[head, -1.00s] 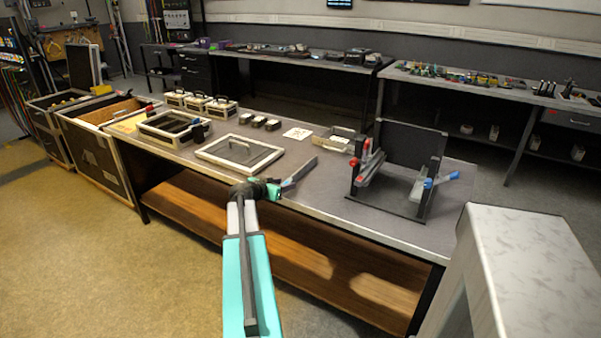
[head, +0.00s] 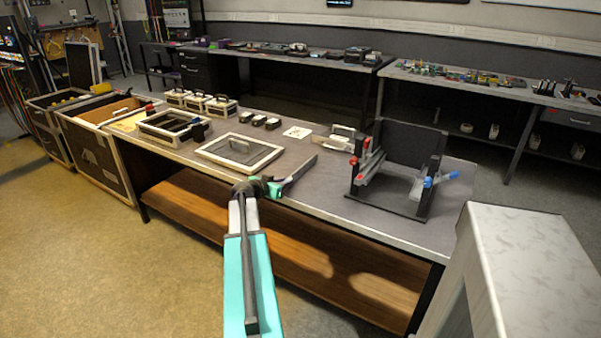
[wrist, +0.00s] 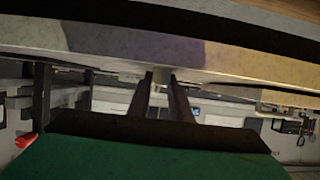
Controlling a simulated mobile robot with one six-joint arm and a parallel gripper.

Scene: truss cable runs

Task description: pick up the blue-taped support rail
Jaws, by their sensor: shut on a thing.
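A short grey support rail (head: 301,171) slants up and to the right from my gripper (head: 276,187), near the front edge of the workbench in the head view. My gripper is shut on the near end of this rail. No blue tape is clear on it now; the gripper hides its near end. In the wrist view my gripper (wrist: 160,98) shows two dark fingers with a narrow pale piece between them. A long pale bar crosses above the fingertips there; I cannot tell whether it is the rail or the bench edge.
A dark stand (head: 408,165) with red-ended and blue-ended parts stands on the right of the workbench (head: 330,200). A framed mesh panel (head: 240,152) lies left of the rail. Small boxes stand behind it. A white cabinet (head: 530,250) is at the front right.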

